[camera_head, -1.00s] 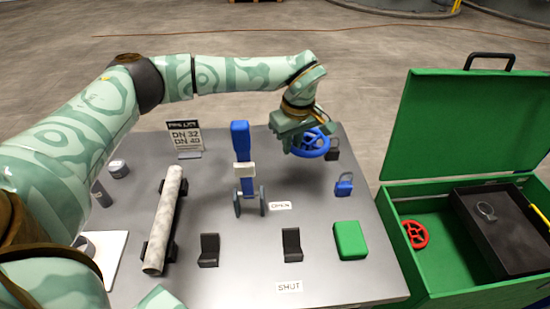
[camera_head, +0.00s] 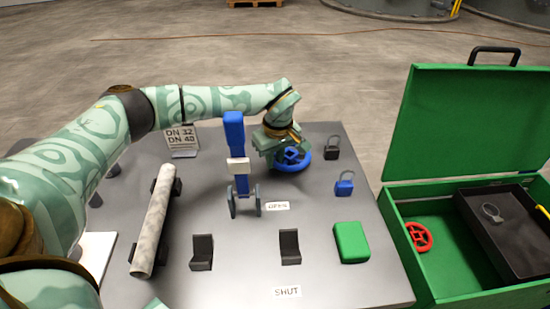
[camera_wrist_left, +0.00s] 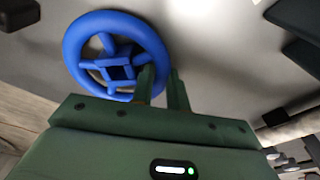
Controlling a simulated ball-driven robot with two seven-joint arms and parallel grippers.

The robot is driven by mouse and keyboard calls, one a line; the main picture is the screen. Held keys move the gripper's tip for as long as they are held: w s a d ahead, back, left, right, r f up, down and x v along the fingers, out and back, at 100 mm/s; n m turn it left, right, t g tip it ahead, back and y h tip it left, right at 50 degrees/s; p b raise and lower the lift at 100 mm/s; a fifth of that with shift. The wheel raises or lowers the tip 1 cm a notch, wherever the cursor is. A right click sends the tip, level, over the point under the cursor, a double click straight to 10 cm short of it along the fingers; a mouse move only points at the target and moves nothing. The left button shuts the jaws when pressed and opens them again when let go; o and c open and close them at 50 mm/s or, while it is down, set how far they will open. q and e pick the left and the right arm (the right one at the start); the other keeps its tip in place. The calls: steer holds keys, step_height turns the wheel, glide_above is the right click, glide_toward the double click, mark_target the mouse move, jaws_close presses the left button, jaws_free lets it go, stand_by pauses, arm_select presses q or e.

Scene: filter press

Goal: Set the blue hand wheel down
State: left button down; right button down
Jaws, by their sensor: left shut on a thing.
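The blue hand wheel (camera_head: 292,158) is at the back of the grey table, right of the blue-handled valve. It lies roughly flat, at or just above the table top; I cannot tell whether it touches. My left gripper (camera_head: 274,148) reaches it from above and is shut on its rim. In the left wrist view the wheel (camera_wrist_left: 86,62) shows its ring, spokes and square hub, and my left gripper fingers (camera_wrist_left: 163,92) close at the rim's right side. My right gripper is not in view.
A blue padlock (camera_head: 344,184) and a black padlock (camera_head: 332,149) stand right of the wheel. The blue-handled valve (camera_head: 238,160) stands left. A green block (camera_head: 352,242) lies in front. An open green toolbox (camera_head: 455,225) holds a red hand wheel (camera_head: 419,236).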

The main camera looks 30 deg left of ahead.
arm_select(q)
steer(key=c, duration=1.4)
jaws_free()
steer(key=shift+f, duration=0.1)
steer(key=shift+o, duration=0.2)
